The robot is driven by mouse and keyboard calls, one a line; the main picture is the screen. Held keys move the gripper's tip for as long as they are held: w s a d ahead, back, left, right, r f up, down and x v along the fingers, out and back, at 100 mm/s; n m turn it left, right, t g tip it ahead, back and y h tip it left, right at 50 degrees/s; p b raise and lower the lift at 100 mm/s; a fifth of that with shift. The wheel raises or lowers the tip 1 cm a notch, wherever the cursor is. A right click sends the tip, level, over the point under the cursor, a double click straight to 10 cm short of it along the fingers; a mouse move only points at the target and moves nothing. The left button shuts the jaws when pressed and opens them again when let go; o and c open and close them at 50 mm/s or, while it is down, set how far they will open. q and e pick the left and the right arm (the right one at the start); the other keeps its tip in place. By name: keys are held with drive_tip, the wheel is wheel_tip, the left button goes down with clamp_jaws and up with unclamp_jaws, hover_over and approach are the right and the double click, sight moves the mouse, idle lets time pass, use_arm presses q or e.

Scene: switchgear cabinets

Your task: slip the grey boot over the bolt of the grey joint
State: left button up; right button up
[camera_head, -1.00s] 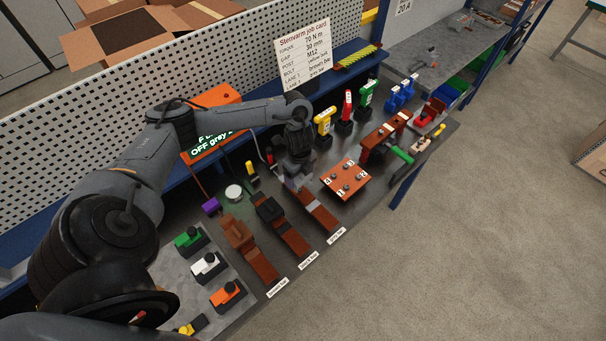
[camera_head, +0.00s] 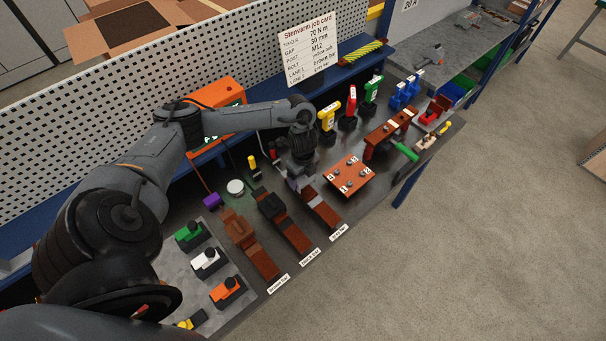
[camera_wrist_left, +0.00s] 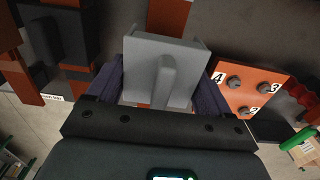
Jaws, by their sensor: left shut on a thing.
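The grey boot (camera_wrist_left: 175,62) is a broad block with a raised rib, between the two dark fingers of my left gripper (camera_wrist_left: 163,88) in the left wrist view. My left gripper (camera_head: 297,181) is shut on it and points down at the far end of the rightmost copper bar (camera_head: 322,210) in the head view. The boot is at or just above the grey joint; I cannot tell whether it touches. The joint's bolt is hidden behind the boot and gripper. My right gripper is not in view.
Left of it are a black-booted bar (camera_head: 289,232) and a brown-booted bar (camera_head: 255,252). An orange plate (camera_head: 350,175) with numbered studs stands close on the right. Yellow, red and green tools (camera_head: 350,105) stand behind. A perforated panel (camera_head: 90,130) runs along the back.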

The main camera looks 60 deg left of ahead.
use_arm(q)
drive_tip(key=shift+f, duration=0.45)
idle(0.6)
drive_tip(key=shift+f, duration=0.45)
idle(0.3)
drive_tip(key=shift+f+b, duration=0.75)
drive_tip(key=shift+f, duration=0.25)
drive_tip(key=shift+f+b, duration=0.35)
drive_tip(key=shift+f, duration=0.3)
drive_tip(key=o, duration=0.9)
